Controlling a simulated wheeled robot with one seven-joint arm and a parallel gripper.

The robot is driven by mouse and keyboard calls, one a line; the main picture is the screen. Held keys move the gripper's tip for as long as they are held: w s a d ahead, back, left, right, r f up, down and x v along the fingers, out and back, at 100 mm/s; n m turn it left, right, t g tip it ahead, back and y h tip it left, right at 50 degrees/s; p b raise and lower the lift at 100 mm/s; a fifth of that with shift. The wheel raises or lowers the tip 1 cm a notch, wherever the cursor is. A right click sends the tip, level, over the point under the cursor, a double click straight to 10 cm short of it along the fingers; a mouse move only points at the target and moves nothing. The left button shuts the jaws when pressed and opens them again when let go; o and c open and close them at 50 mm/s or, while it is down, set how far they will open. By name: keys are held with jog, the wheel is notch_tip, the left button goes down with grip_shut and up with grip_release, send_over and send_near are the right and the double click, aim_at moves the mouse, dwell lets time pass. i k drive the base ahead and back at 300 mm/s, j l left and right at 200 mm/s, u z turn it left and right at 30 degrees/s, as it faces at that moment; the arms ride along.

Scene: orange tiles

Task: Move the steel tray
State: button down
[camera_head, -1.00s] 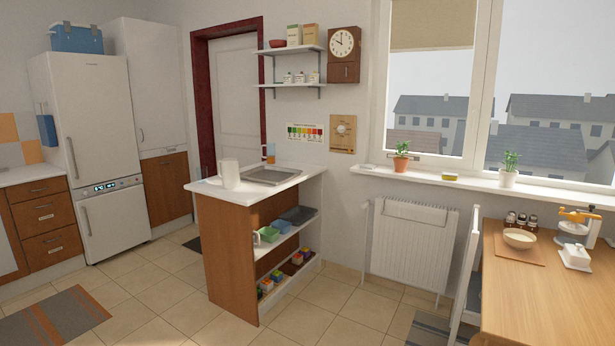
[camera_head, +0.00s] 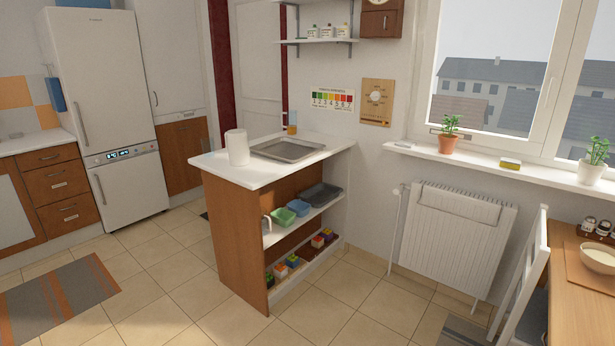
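The steel tray (camera_head: 287,150) is a flat grey rectangle with a raised rim. It lies on the white top of a small shelf counter (camera_head: 228,171), towards the end nearer the wall. A white paper roll or cylinder (camera_head: 237,147) stands just left of it. A glass or bottle with an orange lower part (camera_head: 292,123) stands behind it by the wall. My gripper is not in view.
The counter's open shelves hold green and blue bowls (camera_head: 283,217), a dark tray (camera_head: 320,195) and several small coloured boxes. A radiator (camera_head: 449,239) and a white chair (camera_head: 525,285) by a wooden table stand right.

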aim_at(290, 151)
jog(key=i, duration=2.45)
jog(key=i+u, duration=0.15)
jog(key=i, duration=0.3)
jog(key=i+l+u, duration=0.1)
jog(key=i, duration=0.35)
jog(key=i+l+u, duration=0.15)
jog(key=i, duration=0.3)
jog(key=i+l+u, duration=0.1)
jog(key=i, duration=0.35)
jog(key=l, duration=0.05)
